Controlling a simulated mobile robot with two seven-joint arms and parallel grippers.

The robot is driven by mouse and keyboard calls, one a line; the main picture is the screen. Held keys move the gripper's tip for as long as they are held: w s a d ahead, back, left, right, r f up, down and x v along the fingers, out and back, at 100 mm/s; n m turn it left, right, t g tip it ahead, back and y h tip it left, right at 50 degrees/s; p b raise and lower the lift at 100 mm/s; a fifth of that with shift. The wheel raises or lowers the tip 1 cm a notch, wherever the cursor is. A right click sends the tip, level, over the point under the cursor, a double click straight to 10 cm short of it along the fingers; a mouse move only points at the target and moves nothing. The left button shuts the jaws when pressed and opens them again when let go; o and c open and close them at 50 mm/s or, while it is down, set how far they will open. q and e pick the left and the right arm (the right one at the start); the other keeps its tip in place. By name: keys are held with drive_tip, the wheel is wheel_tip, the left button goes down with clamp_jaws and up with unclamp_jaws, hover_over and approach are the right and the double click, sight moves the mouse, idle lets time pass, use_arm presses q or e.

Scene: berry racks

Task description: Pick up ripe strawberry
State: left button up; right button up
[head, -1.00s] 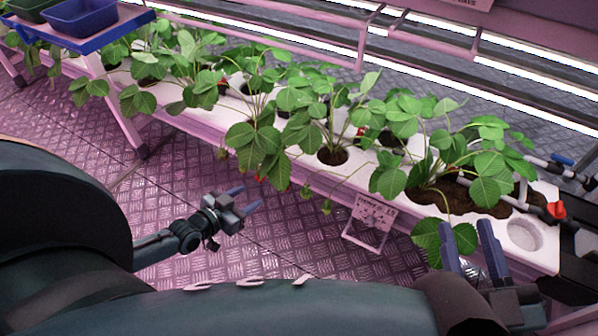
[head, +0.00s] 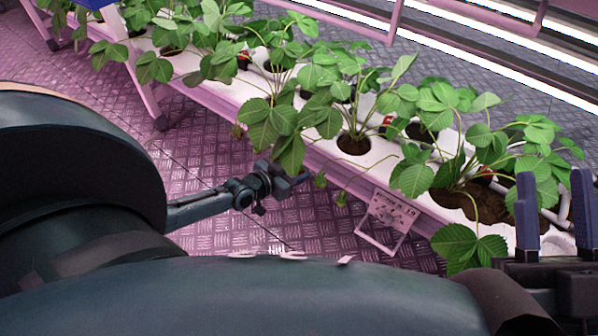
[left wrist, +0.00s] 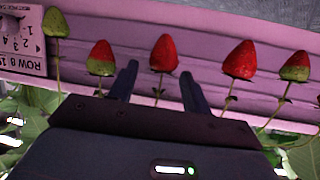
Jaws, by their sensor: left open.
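In the left wrist view a fully red strawberry (left wrist: 163,53) stands on its stem between the fingertips of my open left gripper (left wrist: 159,72), with no clear contact. A mostly red strawberry (left wrist: 240,59) is right of the fingers. Half-green berries hang at left (left wrist: 100,57) and right (left wrist: 295,66), and a green one (left wrist: 56,21) at far left. In the head view my left gripper (head: 288,184) is beside the planter's front, below the leaves; its fingers are hard to make out. My right gripper (head: 555,200) is open and empty at the lower right.
A white planter trough (head: 355,182) with leafy plants runs diagonally across the head view. A row sign (head: 393,211) hangs on its front and also shows in the left wrist view (left wrist: 22,42). Patterned metal floor (head: 210,225) lies clear in front.

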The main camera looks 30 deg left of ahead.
use_arm(q)
drive_tip(key=b+x, duration=0.1)
drive_tip(key=x, duration=0.2)
drive_tip(key=shift+w+d+f+b, duration=0.1)
drive_tip(key=shift+w+f+b, duration=0.05)
drive_tip(key=shift+w+b, duration=0.35)
use_arm(e)
drive_tip(key=r+n+y, duration=0.1)
drive_tip(key=n+y, duration=0.1)
drive_tip(key=r+n+y, duration=0.1)
drive_tip(key=r+n, duration=0.1)
drive_tip(key=shift+s+d+y, duration=0.15)
drive_tip(key=shift+s+y, duration=0.2)
drive_tip(key=shift+y, duration=0.05)
use_arm(q)
drive_tip(key=shift+c, duration=0.3)
drive_tip(key=c, duration=0.6)
